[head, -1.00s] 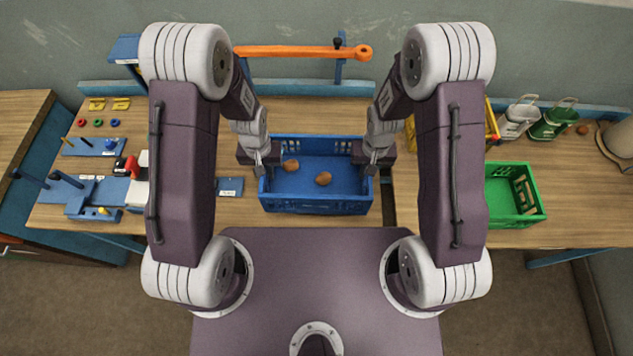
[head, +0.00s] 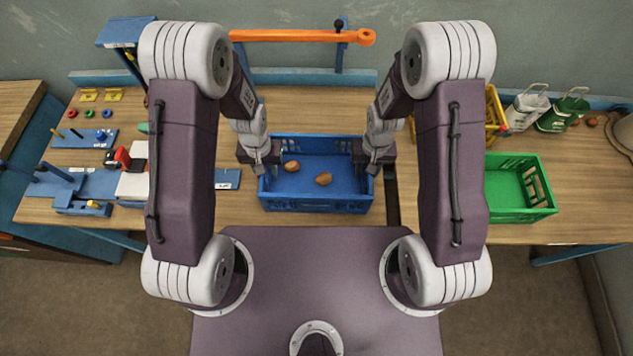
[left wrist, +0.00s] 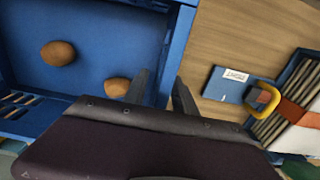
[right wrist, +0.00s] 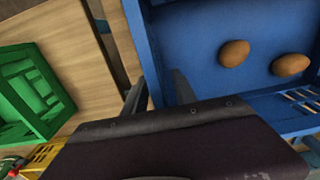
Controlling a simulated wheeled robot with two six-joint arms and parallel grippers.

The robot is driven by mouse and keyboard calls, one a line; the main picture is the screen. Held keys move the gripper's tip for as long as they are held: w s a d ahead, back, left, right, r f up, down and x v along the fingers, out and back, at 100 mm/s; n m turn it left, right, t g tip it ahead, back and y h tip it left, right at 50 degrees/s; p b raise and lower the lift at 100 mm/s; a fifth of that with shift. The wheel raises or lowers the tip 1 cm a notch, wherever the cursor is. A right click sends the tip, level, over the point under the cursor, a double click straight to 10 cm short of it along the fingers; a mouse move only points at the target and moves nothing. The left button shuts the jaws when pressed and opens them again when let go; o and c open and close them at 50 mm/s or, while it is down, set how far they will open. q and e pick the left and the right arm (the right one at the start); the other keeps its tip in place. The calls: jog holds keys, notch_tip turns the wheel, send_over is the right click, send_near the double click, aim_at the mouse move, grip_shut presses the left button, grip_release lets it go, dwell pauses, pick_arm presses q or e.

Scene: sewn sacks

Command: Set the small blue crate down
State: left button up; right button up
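The small blue crate (head: 318,206) is level between my two grippers in the head view, with two brown round lumps (head: 323,179) on its floor. My left gripper (head: 264,166) has its fingers on either side of the crate's left end wall, also in the left wrist view (left wrist: 160,90). My right gripper (head: 373,166) straddles the right end wall in the same way, also in the right wrist view (right wrist: 157,95). Both look shut on the walls. I cannot tell whether the crate's underside touches the table (head: 240,208).
A green crate (head: 520,192) stands on the right. Blue boards and trays (head: 85,139) fill the left. An orange bar (head: 300,36) spans the back. Bare wood shows beside the blue crate.

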pick_arm(q)
notch_tip(320, 180, up, 12)
jog(key=shift+r, duration=0.1)
pick_arm(e)
notch_tip(320, 180, up, 12)
jog(key=shift+r, duration=0.1)
dwell(0.6)
dwell(0.3)
